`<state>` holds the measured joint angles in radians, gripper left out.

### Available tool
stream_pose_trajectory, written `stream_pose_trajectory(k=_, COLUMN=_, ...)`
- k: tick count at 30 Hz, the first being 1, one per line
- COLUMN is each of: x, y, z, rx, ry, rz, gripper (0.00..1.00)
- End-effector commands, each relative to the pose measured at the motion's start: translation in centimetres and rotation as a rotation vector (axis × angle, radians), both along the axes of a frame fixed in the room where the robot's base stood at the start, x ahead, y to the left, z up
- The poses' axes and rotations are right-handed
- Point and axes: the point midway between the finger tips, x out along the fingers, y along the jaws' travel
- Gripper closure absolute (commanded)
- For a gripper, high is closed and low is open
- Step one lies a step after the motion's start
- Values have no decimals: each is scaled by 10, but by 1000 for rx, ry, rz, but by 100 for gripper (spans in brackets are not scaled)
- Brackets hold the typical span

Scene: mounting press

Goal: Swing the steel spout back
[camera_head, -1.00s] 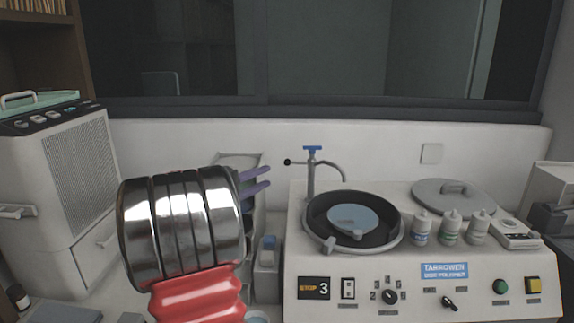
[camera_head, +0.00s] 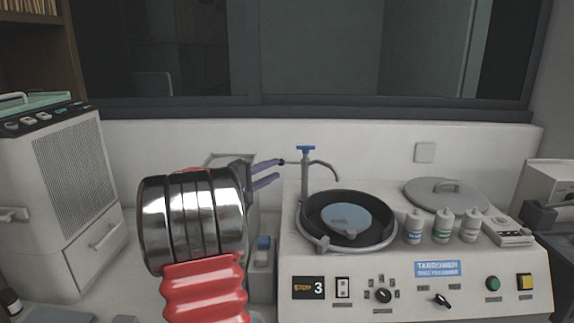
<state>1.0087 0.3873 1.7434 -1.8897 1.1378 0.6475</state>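The steel spout (camera_head: 325,164) is a thin curved tube on an upright post with a blue top handle (camera_head: 305,149). It arches to the right, over the back of the round dark bowl (camera_head: 318,229). A thin rod runs left from the post; its dark knob end is at the upper fingertip and is hard to make out. My gripper (camera_head: 273,172) comes from the left, with two purple fingers spread apart and nothing visible between them. The upper fingertip overlaps the rod's end in the picture; I cannot tell whether they touch. My wrist hides the gripper's base.
The white polisher (camera_head: 470,275) carries the bowl, several small bottles (camera_head: 442,226) and a grey round lid (camera_head: 446,196) at the back right. A wall stands close behind. A grey box unit (camera_head: 262,270) stands left of the polisher.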

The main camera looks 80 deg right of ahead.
Motion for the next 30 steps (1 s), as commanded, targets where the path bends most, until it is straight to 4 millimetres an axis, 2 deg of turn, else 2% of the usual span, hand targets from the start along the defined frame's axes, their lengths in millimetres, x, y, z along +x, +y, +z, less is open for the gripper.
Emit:
stream_pose_trajectory(k=9, x=-24, y=-44, z=0, rx=0, ry=-1, rz=-2, gripper=72)
stream_pose_trajectory(k=15, x=-33, y=-64, z=1, rx=0, ry=-1, rz=-1, gripper=72)
stream_pose_trajectory(k=26, x=-36, y=-69, z=2, rx=0, ry=-1, rz=0, gripper=72)
stream_pose_trajectory(k=30, x=-36, y=-69, z=2, rx=0, ry=-1, rz=0, gripper=80)
